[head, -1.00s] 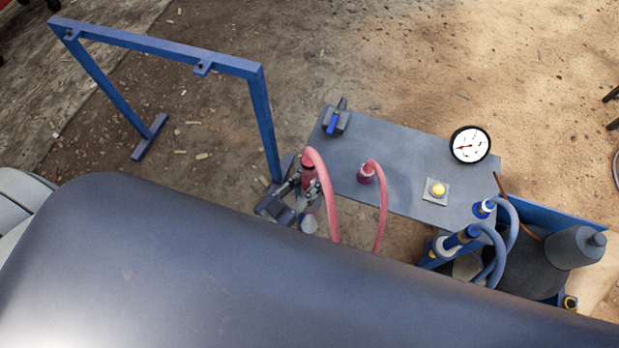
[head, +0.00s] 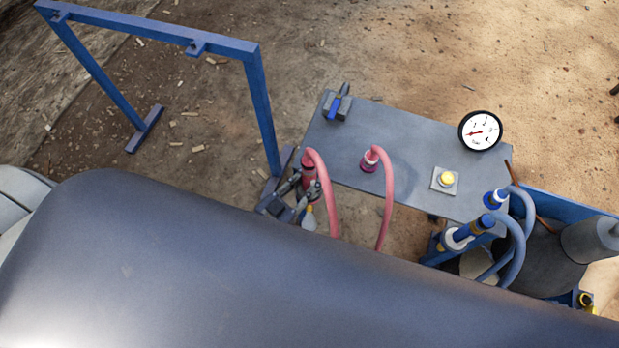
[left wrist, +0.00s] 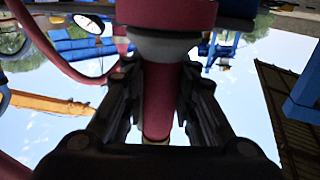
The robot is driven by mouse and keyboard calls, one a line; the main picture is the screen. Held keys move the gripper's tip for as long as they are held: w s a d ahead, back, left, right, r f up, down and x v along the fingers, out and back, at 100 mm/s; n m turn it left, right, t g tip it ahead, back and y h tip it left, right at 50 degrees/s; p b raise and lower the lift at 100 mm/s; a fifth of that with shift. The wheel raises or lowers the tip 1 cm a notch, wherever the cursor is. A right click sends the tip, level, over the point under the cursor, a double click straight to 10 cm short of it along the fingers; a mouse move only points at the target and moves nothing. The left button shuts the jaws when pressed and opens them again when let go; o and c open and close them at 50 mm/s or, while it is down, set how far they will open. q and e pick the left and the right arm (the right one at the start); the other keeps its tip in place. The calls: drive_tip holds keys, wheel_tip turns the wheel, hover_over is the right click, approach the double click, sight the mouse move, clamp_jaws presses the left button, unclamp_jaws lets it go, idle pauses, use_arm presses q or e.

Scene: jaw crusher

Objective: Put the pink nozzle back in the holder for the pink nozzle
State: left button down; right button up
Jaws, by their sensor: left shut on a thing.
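The pink nozzle (head: 309,172) is in my left gripper (head: 303,187), just off the left edge of the grey table. A pink hose curves from its top down to the right. In the left wrist view, the fingers of my left gripper (left wrist: 157,105) are closed around the dark pink body of the nozzle (left wrist: 158,85). A second pink fitting (head: 369,162) with a hose stands on the table. A small grey-and-blue bracket (head: 337,104) sits at the table's far left corner. I cannot tell which part is the pink holder. My right gripper is out of view.
The grey table (head: 415,162) bears a yellow button (head: 446,179) and a round gauge (head: 481,131). Blue nozzles and hoses (head: 470,232) crowd its right end. A blue frame (head: 262,110) stands close left of my gripper. The table's middle is mostly clear.

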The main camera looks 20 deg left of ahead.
use_arm(q)
drive_tip(key=shift+f, duration=0.15)
drive_tip(key=c, duration=1.2)
unclamp_jaws()
drive_tip(key=shift+f, duration=0.1)
drive_tip(key=shift+s, duration=0.1)
drive_tip(key=v, duration=1.1)
drive_tip(key=shift+s+a, duration=0.25)
drive_tip(key=shift+s, duration=0.1)
